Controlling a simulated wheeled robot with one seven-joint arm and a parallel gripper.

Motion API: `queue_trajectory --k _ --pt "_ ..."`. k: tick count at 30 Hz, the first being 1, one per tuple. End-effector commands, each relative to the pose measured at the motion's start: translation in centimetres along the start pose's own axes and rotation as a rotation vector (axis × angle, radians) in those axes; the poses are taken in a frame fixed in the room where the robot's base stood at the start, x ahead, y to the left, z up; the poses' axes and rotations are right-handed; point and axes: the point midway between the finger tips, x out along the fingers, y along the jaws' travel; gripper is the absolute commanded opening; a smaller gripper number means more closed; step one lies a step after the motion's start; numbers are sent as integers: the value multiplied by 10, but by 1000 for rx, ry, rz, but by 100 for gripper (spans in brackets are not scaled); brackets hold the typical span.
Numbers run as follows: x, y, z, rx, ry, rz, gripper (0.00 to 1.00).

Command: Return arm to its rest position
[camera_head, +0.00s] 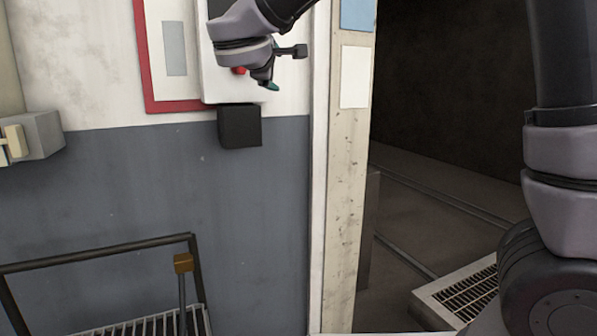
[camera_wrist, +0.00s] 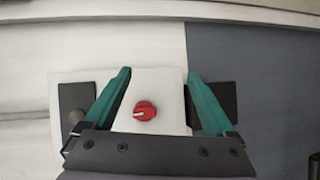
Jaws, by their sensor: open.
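My gripper (camera_head: 272,76) is at the upper middle of the head view, in front of a white control box (camera_head: 217,80) on the wall. It also shows in the wrist view (camera_wrist: 160,75), with its two teal fingers apart and nothing held. The white box (camera_wrist: 155,85) with a red knob (camera_wrist: 145,110) lies between the fingers in that view. I cannot tell whether the fingers touch the box. The red knob (camera_head: 239,70) is partly hidden by my gripper in the head view.
A black box (camera_head: 240,127) sits below the white box. A red-framed panel (camera_head: 148,60) is to its left. A grey box (camera_head: 42,134) juts from the far left wall. A dark railing (camera_head: 100,252) and brown-topped lever (camera_head: 183,264) stand below. A dark opening is right of the pale post (camera_head: 345,180).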

Motion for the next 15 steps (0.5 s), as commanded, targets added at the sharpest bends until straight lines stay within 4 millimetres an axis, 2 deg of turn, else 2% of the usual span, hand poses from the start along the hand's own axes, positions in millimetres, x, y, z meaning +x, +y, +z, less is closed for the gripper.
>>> queue_trajectory --k 1,3,7,9,12,15 --pt "12 2 41 47 -73 -55 90" --pt "22 -3 95 122 -172 -149 90" --pt "19 -21 194 310 -350 -329 90" --pt "6 -36 244 447 -443 -431 90" --pt "-22 -58 299 670 -548 -557 90" --pt "-55 -78 333 920 -622 -656 90"
